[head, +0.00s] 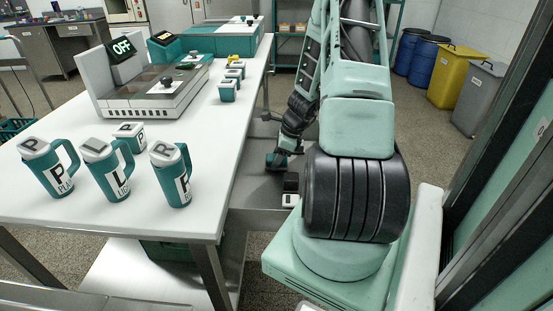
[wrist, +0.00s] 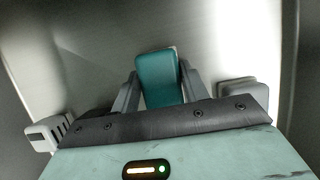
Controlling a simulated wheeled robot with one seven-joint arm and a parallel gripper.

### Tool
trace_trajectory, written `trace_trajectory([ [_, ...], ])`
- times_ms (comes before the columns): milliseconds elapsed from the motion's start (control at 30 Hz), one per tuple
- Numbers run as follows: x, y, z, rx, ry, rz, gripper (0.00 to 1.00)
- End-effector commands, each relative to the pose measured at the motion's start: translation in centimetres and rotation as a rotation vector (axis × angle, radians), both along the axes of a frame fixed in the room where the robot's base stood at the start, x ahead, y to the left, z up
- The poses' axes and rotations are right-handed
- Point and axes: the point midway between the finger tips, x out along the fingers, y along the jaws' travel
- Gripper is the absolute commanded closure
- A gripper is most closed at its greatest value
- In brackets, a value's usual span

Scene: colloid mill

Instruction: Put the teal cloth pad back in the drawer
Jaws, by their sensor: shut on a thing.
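The teal cloth pad (wrist: 158,80) is between the two fingers of my gripper (wrist: 160,92) in the wrist view, and the fingers are shut on it. In the head view my gripper (head: 279,158) is low beside the white table's right edge, with a teal patch of the pad at its tip. Below it is a grey metal surface (head: 262,196), which looks like the floor of the open drawer; it fills the wrist view behind the pad (wrist: 95,40). I cannot tell whether the pad touches this surface.
A small black and white object (head: 290,192) lies near my gripper on the metal surface. The white table (head: 150,218) carries several teal mugs (head: 110,170), small teal containers (head: 228,90) and a machine with an OFF display (head: 122,46). Coloured bins (head: 453,78) stand far right.

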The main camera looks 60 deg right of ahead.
Motion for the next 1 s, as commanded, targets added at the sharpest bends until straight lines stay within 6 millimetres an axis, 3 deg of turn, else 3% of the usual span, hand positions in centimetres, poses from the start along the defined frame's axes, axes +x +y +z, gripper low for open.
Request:
trace_trajectory([
  [167,0.0,0.0,-0.3,0.001,0.000,0.000,0.77],
  [200,0.0,0.0,-0.3,0.001,0.000,0.000,0.53],
  [267,0.0,0.0,-0.2,0.001,0.000,0.000,0.36],
  [300,0.0,0.0,-0.2,0.001,0.000,0.000,0.34],
  [667,-0.1,0.0,0.5,0.000,0.000,0.001,0.34],
  [1000,-2.2,-1.2,6.6,-0.004,0.000,0.001,0.34],
])
